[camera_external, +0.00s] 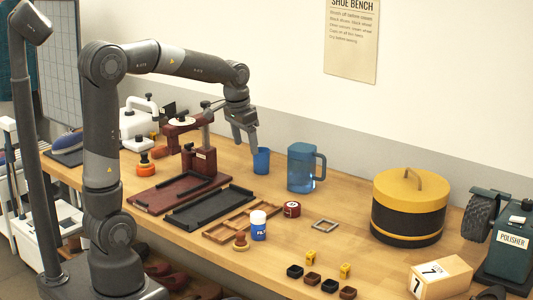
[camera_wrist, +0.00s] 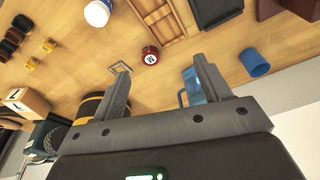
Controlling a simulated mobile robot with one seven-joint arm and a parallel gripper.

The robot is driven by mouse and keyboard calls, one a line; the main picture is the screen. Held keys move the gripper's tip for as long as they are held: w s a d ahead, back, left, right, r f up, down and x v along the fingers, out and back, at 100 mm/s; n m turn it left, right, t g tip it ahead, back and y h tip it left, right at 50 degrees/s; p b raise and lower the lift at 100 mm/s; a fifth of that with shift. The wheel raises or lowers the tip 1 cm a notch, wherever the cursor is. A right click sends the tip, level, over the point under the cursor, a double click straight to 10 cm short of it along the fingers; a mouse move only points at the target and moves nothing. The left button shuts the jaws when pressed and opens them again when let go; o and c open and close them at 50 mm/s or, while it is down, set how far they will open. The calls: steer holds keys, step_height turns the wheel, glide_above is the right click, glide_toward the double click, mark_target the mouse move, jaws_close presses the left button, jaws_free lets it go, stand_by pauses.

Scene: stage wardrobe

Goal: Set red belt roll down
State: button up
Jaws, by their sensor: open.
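The red belt roll (camera_external: 291,209) is a small dark red round piece with a pale label on top. It rests on the bare bench top, right of the wooden divided tray. In the wrist view the red belt roll (camera_wrist: 150,55) shows whole, beyond my fingertips. My gripper (camera_external: 248,147) is open and empty, raised above the bench near the blue cup, clear of the roll. Its two spread fingers also show in the wrist view (camera_wrist: 163,65), with nothing between them.
A blue cup (camera_external: 261,160) and blue pitcher (camera_external: 301,168) stand behind the roll. A white-blue bottle (camera_external: 258,225), wooden tray (camera_external: 207,236) and square metal frame (camera_external: 325,225) are near it. A yellow-lidded drum (camera_external: 408,205) stands right.

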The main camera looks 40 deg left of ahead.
steer(key=s+a+n+t, duration=0.1)
steer(key=s+a, duration=0.2)
steer(key=s, duration=0.7)
steer(key=s+a+n+t, duration=0.2)
steer(key=s+a, duration=0.2)
steer(key=s, duration=0.6)
steer(key=shift+s+a+r, duration=0.15)
steer(key=shift+a+r, duration=0.05)
steer(key=shift+r, duration=0.05)
steer(key=shift+o, duration=0.4)
steer(key=shift+s+a+f, duration=0.1)
steer(key=shift+s+f, duration=0.2)
steer(key=shift+s, duration=0.2)
